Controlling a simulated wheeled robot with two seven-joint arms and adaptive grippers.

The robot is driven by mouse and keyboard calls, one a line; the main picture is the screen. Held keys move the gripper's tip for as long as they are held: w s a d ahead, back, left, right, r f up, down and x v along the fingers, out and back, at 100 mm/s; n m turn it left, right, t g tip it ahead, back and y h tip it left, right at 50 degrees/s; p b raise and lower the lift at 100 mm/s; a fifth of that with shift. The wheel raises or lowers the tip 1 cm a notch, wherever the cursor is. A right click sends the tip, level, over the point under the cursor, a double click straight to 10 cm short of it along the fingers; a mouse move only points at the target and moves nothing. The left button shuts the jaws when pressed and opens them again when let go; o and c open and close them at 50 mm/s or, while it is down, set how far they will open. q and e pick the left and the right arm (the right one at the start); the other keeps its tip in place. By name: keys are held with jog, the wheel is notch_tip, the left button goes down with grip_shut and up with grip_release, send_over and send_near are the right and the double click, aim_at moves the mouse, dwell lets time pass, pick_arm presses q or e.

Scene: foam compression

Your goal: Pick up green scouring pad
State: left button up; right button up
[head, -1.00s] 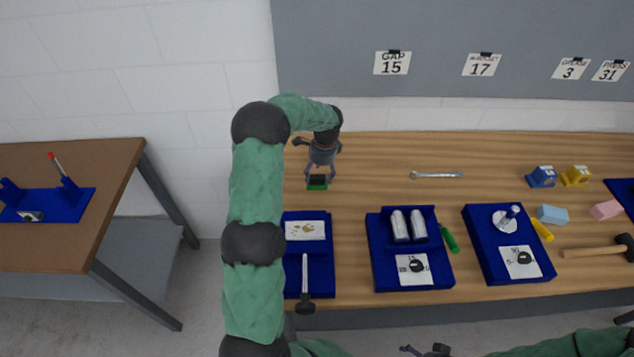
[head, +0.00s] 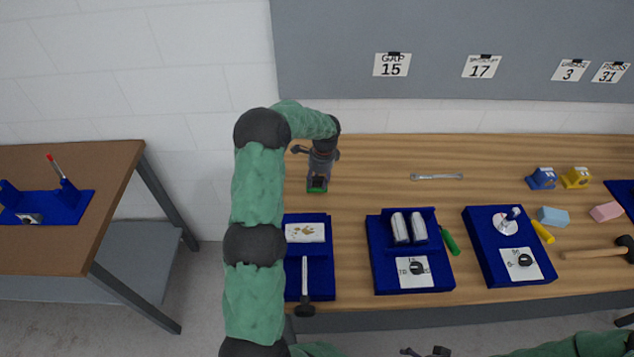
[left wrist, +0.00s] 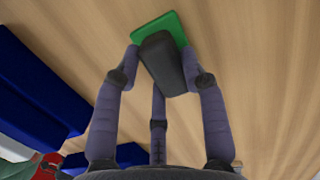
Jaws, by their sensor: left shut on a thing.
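The green scouring pad (head: 317,190) lies at the back left of the wooden table, mostly hidden under my left gripper (head: 318,183). In the left wrist view the pad (left wrist: 172,25) shows as a flat green piece with a dark grey block (left wrist: 163,62) on it. The fingers of my left gripper (left wrist: 160,66) are closed against its two sides. I cannot tell whether the pad is clear of the table. Part of my right gripper (head: 428,351) shows at the bottom edge; its fingers are too small and cut off to read.
Blue trays stand along the front: one with a white card (head: 305,232), one with two metal cylinders (head: 409,228), one with a disc (head: 505,224). A wrench (head: 437,177) lies at the back. A hammer (head: 598,253) lies right. The table between pad and wrench is clear.

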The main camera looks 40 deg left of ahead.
aim_at(316, 180)
pick_arm(q)
jog(key=shift+r, duration=0.1)
jog(key=shift+r, duration=0.6)
notch_tip(316, 180, up, 2)
jog(key=shift+r, duration=0.15)
jog(key=s+d+r, duration=0.3)
jog(key=s+r, duration=0.1)
jog(key=s, duration=0.2)
jog(key=s+d+r+p, duration=0.1)
jog(key=s+d+r, duration=0.3)
jog(key=s+r, duration=0.1)
jog(key=shift+s+r, duration=0.2)
jog(key=shift+s, duration=0.4)
